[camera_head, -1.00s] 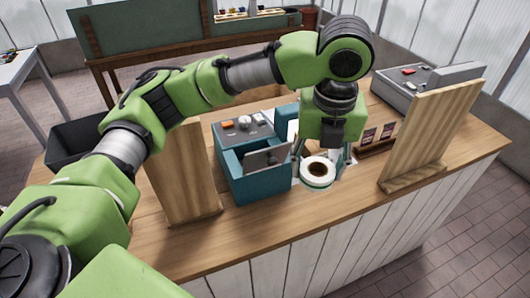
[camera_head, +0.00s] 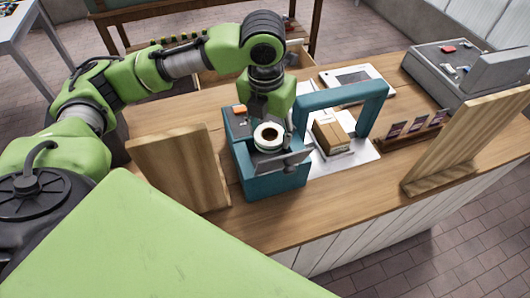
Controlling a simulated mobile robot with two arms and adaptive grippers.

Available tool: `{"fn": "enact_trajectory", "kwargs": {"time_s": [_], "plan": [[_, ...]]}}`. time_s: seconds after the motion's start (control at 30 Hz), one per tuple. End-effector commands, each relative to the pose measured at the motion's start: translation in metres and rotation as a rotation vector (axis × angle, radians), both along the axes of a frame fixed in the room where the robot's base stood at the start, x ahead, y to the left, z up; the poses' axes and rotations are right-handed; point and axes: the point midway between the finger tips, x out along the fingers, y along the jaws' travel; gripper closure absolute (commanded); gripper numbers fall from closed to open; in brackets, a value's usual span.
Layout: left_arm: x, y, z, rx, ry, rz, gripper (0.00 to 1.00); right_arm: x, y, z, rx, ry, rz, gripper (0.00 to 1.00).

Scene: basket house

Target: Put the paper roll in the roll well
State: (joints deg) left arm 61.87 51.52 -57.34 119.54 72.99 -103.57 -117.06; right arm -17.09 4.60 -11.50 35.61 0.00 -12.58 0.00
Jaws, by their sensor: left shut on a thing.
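The white paper roll (camera_head: 259,143), with a dark core, is held in my left gripper (camera_head: 268,132). The gripper points down, and its fingers are largely hidden by the roll and the wrist. The roll is over the teal printer (camera_head: 273,187), above the open roll well behind a grey front plate (camera_head: 284,166). The inside of the well is mostly hidden, and I cannot tell whether the roll touches it. My right gripper does not show.
A teal arch (camera_head: 345,94) and a cardboard box (camera_head: 328,134) on a white base stand just right of the printer. Wooden panels (camera_head: 178,168) flank the counter. A grey cash register (camera_head: 462,77) is at the back right. The counter's front strip is clear.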

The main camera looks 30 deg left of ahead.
Motion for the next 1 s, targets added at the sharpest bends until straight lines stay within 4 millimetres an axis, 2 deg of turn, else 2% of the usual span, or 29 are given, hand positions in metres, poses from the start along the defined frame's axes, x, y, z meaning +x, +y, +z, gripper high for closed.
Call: {"fn": "enact_trajectory", "kwargs": {"time_s": [0.2, 0.47, 0.63, 1.0], "plan": [[-0.002, 0.000, -0.040, 0.001, 0.005, -0.001, 0.77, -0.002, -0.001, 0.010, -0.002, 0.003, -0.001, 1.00], [-0.002, 0.000, -0.063, 0.001, 0.003, -0.001, 0.77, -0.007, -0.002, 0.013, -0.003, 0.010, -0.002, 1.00], [-0.002, 0.000, -0.086, 0.001, 0.004, -0.001, 0.77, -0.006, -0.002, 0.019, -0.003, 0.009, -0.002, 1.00], [-0.001, 0.000, -0.093, 0.001, 0.001, -0.001, 0.77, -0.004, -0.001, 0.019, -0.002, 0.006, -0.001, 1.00]]}}
